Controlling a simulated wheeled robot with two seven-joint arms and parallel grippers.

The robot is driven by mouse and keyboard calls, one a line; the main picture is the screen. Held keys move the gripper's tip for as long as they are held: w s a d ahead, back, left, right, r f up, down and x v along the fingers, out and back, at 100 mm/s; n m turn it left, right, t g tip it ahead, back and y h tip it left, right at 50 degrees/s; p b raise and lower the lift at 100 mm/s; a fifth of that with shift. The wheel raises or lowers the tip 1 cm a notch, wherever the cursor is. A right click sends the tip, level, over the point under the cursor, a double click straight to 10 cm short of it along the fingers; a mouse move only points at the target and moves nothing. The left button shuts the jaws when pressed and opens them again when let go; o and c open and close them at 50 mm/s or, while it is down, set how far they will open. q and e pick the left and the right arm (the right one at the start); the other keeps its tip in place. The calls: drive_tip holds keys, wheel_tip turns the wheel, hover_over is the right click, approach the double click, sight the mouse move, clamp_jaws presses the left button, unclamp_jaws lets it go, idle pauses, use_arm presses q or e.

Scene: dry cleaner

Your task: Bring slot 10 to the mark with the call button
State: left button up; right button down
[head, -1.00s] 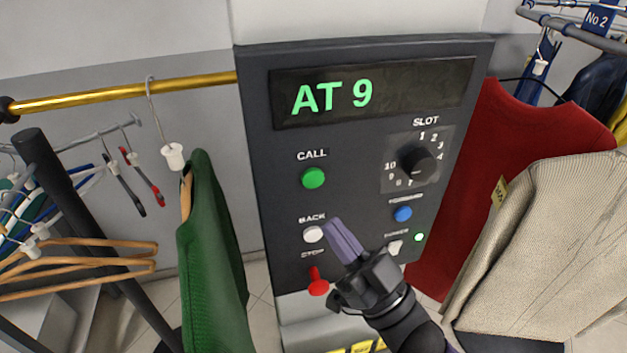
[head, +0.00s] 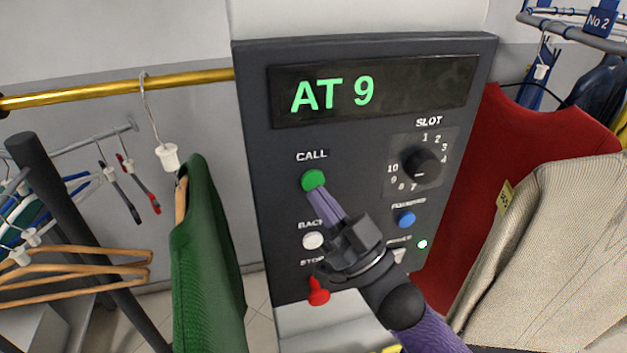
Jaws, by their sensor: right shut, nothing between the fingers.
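The dark control panel (head: 265,230) stands in the middle of the head view. Its display (head: 430,85) reads "AT 9" in green. The green call button (head: 313,180) is at the panel's left, under the word CALL. My right gripper (head: 314,194) is shut and empty, its fingertips at the lower edge of the call button; I cannot tell whether they touch it. The slot dial (head: 421,163) has numbers around it, with a white line low on its knob. Which number it points to is unclear. My left gripper is not in view.
Below the call button are the white back button (head: 313,240) and red stop button (head: 318,291). A blue button (head: 406,219) and a lit green lamp (head: 422,244) sit at right. A green garment (head: 207,260) hangs left; red (head: 495,190) and beige (head: 555,240) garments hang right.

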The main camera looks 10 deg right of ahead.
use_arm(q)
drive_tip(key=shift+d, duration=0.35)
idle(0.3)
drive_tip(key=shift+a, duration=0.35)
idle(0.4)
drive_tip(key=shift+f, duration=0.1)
use_arm(e)
drive_tip(key=shift+w, duration=0.15)
drive_tip(key=shift+w, duration=0.2)
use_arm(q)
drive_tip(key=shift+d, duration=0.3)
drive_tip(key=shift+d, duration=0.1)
